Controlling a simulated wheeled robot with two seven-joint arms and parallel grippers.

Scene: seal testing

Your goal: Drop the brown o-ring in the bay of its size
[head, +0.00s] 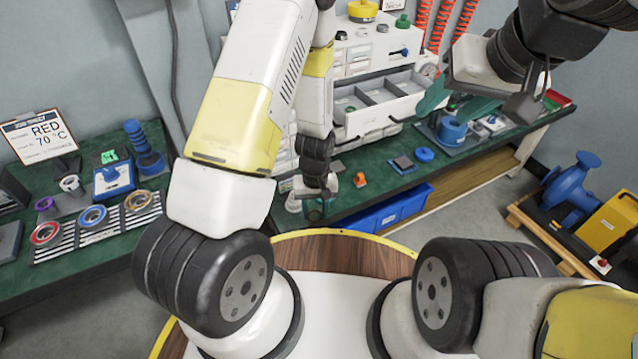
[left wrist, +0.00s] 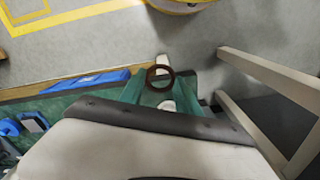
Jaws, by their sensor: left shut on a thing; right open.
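My left gripper (head: 314,212) hangs over the front edge of the green bench, below the drawer cabinet. In the left wrist view its green fingers (left wrist: 160,88) are shut on the brown o-ring (left wrist: 160,68), which sticks out at the fingertips. The ring is too small to make out in the head view. An open grey drawer (head: 408,92) with divided bays pulls out from the white cabinet, above and right of the left gripper. My right gripper (head: 450,98) is open and empty, with green fingers, right of the drawer.
A blue bin (head: 390,212) sits under the bench edge. A blue round part (head: 424,155) and an orange part (head: 360,180) lie on the bench. A blue pump (head: 570,185) stands at right.

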